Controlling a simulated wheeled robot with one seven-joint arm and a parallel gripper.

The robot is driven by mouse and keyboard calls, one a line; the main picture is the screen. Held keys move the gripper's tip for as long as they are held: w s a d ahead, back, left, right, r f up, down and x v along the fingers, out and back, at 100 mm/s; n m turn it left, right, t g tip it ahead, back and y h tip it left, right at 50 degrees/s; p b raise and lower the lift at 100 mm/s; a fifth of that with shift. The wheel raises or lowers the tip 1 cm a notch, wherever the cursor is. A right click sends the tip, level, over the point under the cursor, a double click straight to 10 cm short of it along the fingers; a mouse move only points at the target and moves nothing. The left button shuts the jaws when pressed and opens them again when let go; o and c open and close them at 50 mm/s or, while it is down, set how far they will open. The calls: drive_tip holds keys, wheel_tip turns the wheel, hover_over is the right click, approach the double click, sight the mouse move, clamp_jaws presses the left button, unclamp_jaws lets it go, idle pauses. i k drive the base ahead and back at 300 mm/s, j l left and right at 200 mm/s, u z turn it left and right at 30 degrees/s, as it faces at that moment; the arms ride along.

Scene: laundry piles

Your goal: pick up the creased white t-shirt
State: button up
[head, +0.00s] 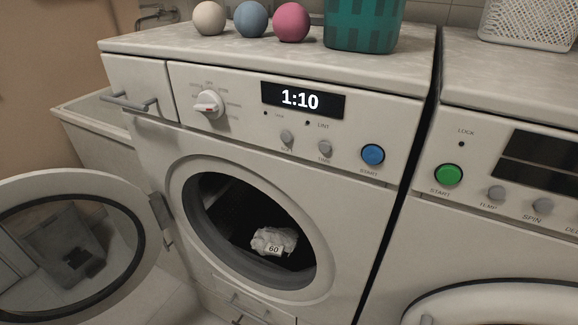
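A crumpled white cloth (276,239), which looks like the creased white t-shirt, lies in the dark drum of the left machine. A small white tag marked 60 (273,249) shows on its front. The drum opening (305,272) has a grey rim, and the cloth sits low inside it, near the middle. The machine's round door (140,240) stands open to the left. My gripper is not in view.
The left machine (225,150) has a display reading 1:10 (300,99). Grey-white (209,18), blue (250,19) and pink (291,22) balls and a green basket (362,25) stand on top. A second machine (500,235) stands close on the right, with a white basket (528,22) on it.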

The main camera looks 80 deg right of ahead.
sight(270, 240)
drive_tip(key=i+l+z, duration=0.1)
drive_tip(key=z, duration=0.35)
drive_tip(key=i+l+z, duration=0.1)
drive_tip(key=z, duration=0.4)
